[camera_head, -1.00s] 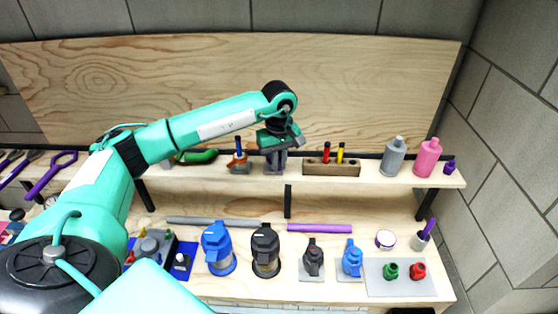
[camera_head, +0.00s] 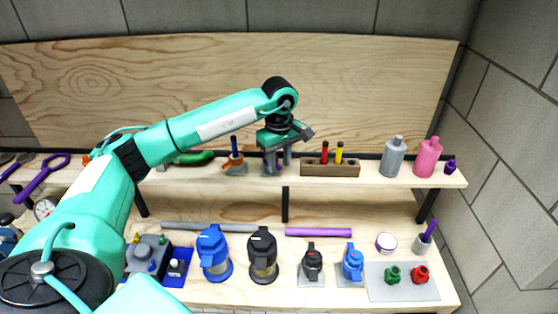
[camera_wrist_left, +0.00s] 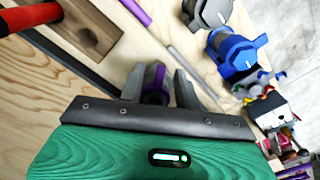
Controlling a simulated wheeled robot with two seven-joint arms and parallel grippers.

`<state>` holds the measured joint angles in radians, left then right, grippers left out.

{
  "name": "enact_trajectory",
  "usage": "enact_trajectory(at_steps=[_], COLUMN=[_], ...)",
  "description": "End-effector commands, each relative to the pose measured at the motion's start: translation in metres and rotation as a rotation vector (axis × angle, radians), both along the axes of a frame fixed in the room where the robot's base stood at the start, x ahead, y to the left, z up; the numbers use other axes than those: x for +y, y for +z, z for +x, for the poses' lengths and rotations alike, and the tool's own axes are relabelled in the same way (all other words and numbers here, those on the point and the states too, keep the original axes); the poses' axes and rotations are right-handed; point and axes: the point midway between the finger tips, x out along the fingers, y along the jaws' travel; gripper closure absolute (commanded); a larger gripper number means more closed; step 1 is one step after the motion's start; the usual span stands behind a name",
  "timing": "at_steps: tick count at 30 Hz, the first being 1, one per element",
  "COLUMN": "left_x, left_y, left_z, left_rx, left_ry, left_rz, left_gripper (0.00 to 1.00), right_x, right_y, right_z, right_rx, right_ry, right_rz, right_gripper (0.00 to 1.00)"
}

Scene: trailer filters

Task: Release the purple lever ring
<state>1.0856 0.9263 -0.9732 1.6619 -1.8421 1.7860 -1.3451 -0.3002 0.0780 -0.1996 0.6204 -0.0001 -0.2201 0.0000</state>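A small grey and purple piece, which looks like the purple lever ring (camera_wrist_left: 156,80), shows in the left wrist view between the two grey fingers of my left gripper (camera_wrist_left: 160,88). A gap shows between it and the right finger; whether it touches the left finger is hard to tell. The fingers look open around it. In the head view my left gripper (camera_head: 278,158) is low over the upper shelf, at the same grey and purple piece (camera_head: 269,166), which it partly hides. My right gripper is not in view.
On the upper shelf (camera_head: 225,178), an orange-based tool with a blue handle (camera_head: 235,160) stands left of the gripper and a wooden block (camera_head: 330,169) with red and yellow handles stands right. Bottles (camera_head: 393,157) stand farther right. The lower bench holds blue and black filter housings (camera_head: 263,255).

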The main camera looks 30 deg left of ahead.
Motion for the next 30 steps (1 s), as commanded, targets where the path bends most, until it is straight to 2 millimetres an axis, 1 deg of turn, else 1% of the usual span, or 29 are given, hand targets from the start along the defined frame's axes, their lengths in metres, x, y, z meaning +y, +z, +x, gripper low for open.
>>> enact_trajectory(at_steps=[7, 11, 14, 22, 24, 28, 30], left_x=[0.0, 0.0, 0.0, 0.0, 0.0, 0.0, 0.0], left_y=[0.001, 0.009, 0.024, 0.079, 0.093, 0.113, 0.121], left_z=[0.0, 0.001, 0.001, 0.001, 0.001, 0.001, 0.001], left_rx=[0.0, -0.002, -0.004, -0.004, -0.004, -0.004, -0.002], left_ry=[-0.001, 0.0, -0.001, -0.001, 0.0, 0.0, 0.0], left_rz=[0.0, 0.0, 0.0, -0.001, 0.001, 0.001, 0.0], left_gripper=[0.67, 0.67, 0.67, 0.67, 0.67, 0.67, 0.67], right_x=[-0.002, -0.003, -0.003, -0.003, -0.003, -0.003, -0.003], right_y=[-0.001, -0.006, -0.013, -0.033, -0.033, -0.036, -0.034], right_z=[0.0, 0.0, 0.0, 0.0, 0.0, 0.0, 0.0], right_rx=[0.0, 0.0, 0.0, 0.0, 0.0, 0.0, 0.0], right_ry=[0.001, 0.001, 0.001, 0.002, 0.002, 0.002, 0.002], right_rz=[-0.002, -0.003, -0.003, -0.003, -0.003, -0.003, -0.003], right_gripper=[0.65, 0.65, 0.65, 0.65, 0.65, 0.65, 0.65])
